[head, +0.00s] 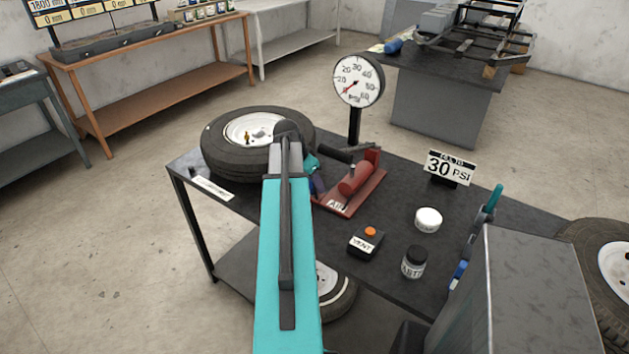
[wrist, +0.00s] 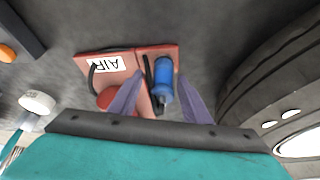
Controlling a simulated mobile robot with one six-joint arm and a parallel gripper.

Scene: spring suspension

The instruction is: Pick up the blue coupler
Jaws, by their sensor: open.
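The blue coupler (wrist: 163,72) shows in the wrist view as a blue cylinder with a grey, narrower lower end. It lies at the right part of the red AIR base (wrist: 125,64). My gripper (wrist: 160,76) is open, with one purple finger on each side of the coupler in the picture. I cannot tell whether the fingers reach its height or touch it. In the head view the red base (head: 373,194) is on the dark table, and my teal arm hides most of the gripper. I cannot make out the coupler there.
A tyre (head: 222,165) lies left of the base, close to my arm. The pressure gauge (head: 358,80) stands behind. A red cylinder (head: 354,178) is on the base.

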